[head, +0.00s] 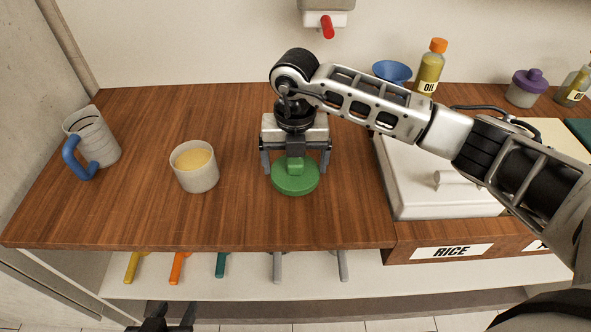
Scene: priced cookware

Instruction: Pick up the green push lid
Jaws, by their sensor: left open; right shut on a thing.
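My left gripper (172,313) shows only in part at the bottom edge, below the counter front, open and apart from everything.
A cup of yellow contents (196,168) stands left of the lid. A blue-handled measuring jug (92,140) is further left. A white-lidded rice bin (430,175), a blue funnel (391,71) and an oil bottle (430,68) are to the right.

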